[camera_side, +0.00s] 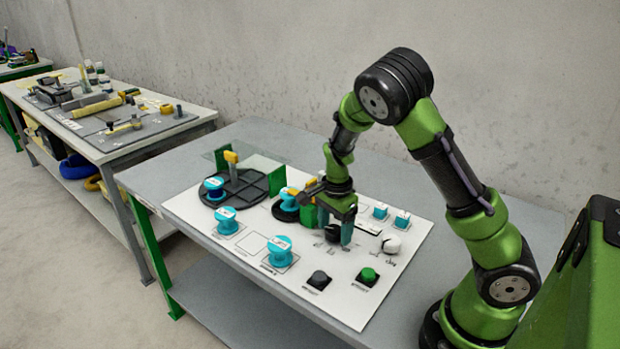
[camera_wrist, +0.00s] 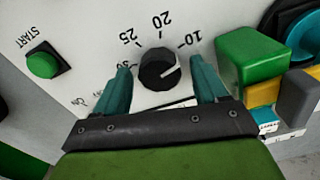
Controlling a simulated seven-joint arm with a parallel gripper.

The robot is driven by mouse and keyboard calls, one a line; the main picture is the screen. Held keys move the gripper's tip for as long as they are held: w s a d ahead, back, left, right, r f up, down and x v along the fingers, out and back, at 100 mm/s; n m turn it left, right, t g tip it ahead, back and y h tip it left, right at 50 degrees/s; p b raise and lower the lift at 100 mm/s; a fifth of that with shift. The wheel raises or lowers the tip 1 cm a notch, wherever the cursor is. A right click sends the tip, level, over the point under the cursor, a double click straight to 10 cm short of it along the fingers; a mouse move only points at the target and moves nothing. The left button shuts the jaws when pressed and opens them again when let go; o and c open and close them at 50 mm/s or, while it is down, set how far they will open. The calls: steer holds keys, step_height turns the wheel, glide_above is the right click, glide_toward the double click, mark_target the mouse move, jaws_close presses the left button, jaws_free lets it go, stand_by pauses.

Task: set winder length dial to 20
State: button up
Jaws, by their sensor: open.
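The length dial is a round black knob (camera_side: 332,233) on the white panel (camera_side: 235,243). In the wrist view the knob (camera_wrist: 157,70) has a white pointer line directed right and slightly up, below the printed 10. The printed 20 is above the knob, and 25 is at its upper left. My gripper (camera_side: 335,227) is low over the panel. In the wrist view its teal fingers (camera_wrist: 160,67) are open, one on each side of the knob, with visible gaps. Whether the fingertips reach down beside the knob is hard to tell.
A green START button (camera_wrist: 42,64) is left of the dial in the wrist view. A dark button (camera_side: 319,280), a white knob (camera_side: 391,245) and blue spools (camera_side: 278,251) are on the panel. A green block (camera_wrist: 250,60) is close to the right finger.

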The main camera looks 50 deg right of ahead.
steer(key=c, duration=1.1)
steer(key=shift+o, duration=0.2)
steer(key=shift+n, duration=0.4)
steer(key=n, duration=0.3)
steer(key=shift+w+n, duration=0.1)
steer(key=shift+n, duration=0.3)
steer(key=n, duration=0.5)
steer(key=shift+r, duration=0.1)
steer(key=o, duration=1.1)
steer(key=shift+c, duration=0.2)
